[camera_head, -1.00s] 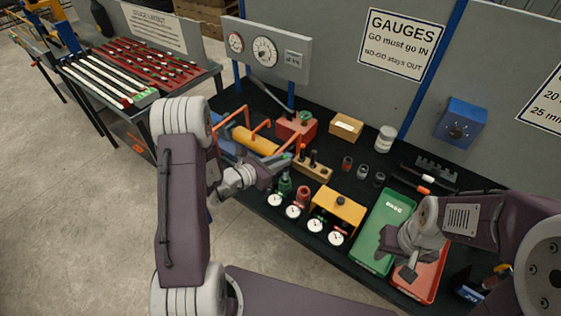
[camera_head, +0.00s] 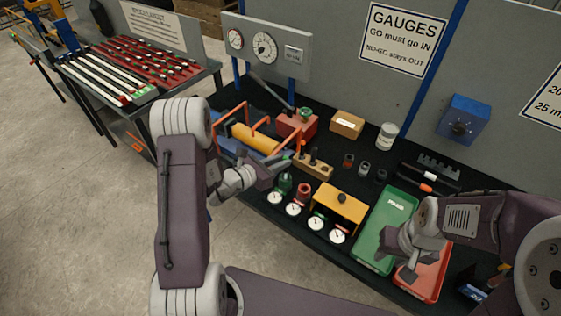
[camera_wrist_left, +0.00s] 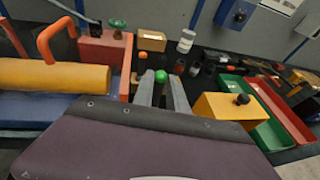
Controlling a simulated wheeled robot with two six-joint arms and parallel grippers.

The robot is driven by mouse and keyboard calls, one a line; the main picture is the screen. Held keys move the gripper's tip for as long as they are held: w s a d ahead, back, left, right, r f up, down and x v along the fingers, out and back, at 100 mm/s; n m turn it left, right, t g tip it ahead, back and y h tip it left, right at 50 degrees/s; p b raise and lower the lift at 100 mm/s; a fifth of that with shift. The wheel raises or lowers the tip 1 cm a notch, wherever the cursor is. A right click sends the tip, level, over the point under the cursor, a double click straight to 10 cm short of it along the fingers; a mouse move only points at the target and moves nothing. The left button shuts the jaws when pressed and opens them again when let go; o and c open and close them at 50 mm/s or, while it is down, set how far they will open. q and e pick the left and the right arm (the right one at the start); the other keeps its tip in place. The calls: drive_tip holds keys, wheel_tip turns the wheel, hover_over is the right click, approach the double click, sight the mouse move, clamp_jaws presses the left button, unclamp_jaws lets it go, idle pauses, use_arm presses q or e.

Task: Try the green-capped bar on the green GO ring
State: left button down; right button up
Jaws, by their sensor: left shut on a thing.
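My left gripper (camera_head: 279,166) is over the bench's left part, shut on the green-capped bar. The bar's green cap (camera_wrist_left: 161,76) shows between the fingertips in the left wrist view; the rest of the bar is mostly hidden by the fingers. The green GO ring (camera_head: 285,184) stands on the bench just below and in front of the left gripper in the head view, beside a red ring (camera_head: 304,190). I cannot tell the height gap between bar and ring. My right gripper (camera_head: 409,262) hangs over the green and red trays; its jaws are unclear.
A wooden block (camera_head: 313,168) with pegs is behind. A yellow cylinder (camera_head: 255,139) with orange handles is at left. The green tray (camera_head: 399,205) and red tray (camera_head: 432,285) are at right.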

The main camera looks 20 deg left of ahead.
use_arm(q)
drive_tip(key=shift+f+b, duration=1)
drive_tip(key=shift+f, duration=0.05)
drive_tip(key=c, duration=1.3)
unclamp_jaws()
drive_tip(key=shift+r, duration=0.15)
drive_tip(key=shift+o, duration=0.2)
drive_tip(key=b+v, duration=0.1)
drive_tip(key=v, duration=0.8)
